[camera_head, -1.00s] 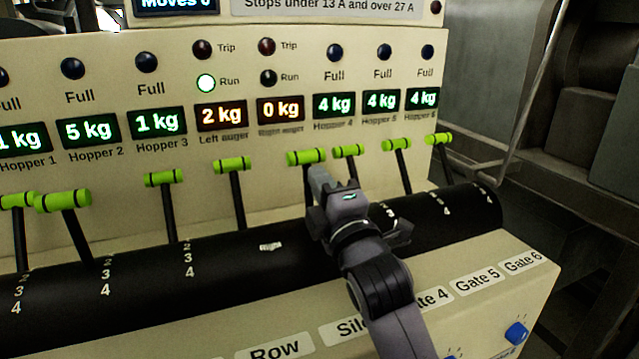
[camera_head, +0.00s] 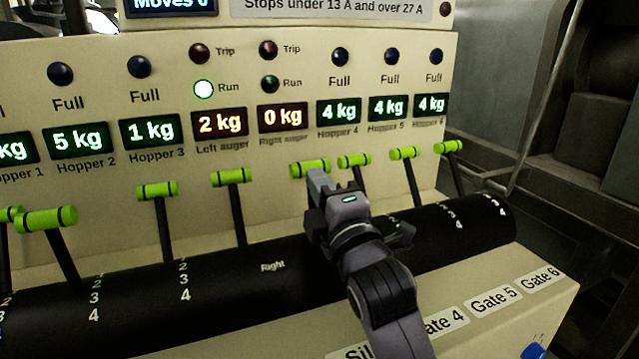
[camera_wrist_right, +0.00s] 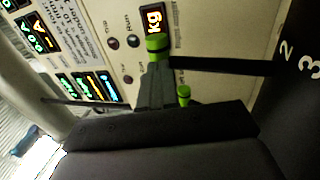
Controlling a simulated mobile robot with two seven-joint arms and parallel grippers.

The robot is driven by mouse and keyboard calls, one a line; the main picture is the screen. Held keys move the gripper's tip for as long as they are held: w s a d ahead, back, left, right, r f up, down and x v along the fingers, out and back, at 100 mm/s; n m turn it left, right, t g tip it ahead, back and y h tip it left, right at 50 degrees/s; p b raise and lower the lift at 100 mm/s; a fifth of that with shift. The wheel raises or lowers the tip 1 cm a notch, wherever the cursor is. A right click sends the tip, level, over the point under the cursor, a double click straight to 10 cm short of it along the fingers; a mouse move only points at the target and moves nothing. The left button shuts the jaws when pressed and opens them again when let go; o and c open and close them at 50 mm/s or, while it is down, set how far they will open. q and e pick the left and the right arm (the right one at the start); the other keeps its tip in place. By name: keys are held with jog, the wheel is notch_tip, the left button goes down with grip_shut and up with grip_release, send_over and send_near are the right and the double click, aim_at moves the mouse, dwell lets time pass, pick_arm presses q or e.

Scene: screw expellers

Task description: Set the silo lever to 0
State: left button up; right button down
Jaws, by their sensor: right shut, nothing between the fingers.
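The silo lever (camera_head: 310,168) has a green cross handle on a black shaft. It stands below the orange 0 kg Right auger display, leaning up toward the panel. My right gripper (camera_head: 317,180) is shut and empty, with its fingertips right at this handle on the near side. In the right wrist view the silo lever's green handle (camera_wrist_right: 157,42) is just beyond the grey fingertips (camera_wrist_right: 155,72); I cannot tell whether they touch. The gripper and arm hide the lower shaft and its scale numbers. The Silo label (camera_head: 362,352) is partly covered. My left gripper is out of view.
The row lever (camera_head: 231,177) stands to the left and the Gate 4 lever (camera_head: 354,160) close on the right. More green-handled levers line the black drum (camera_head: 225,295). The panel with displays (camera_head: 280,190) rises close behind.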

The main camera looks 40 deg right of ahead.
jog(key=p, duration=0.1)
jog(key=w+p, duration=0.1)
jog(key=w+g+p, duration=0.1)
jog(key=p, duration=0.1)
jog(key=shift+d+r, duration=0.25)
jog(key=shift+r, duration=0.05)
jog(key=shift+w+d+p, duration=0.1)
jog(key=shift+w+p, duration=0.2)
jog(key=shift+p, duration=0.3)
jog(key=w, duration=0.1)
jog(key=w+f, duration=0.1)
jog(key=w, duration=0.1)
jog(key=w+d+f+p, duration=0.1)
jog(key=w, duration=0.1)
jog(key=shift+d, duration=0.1)
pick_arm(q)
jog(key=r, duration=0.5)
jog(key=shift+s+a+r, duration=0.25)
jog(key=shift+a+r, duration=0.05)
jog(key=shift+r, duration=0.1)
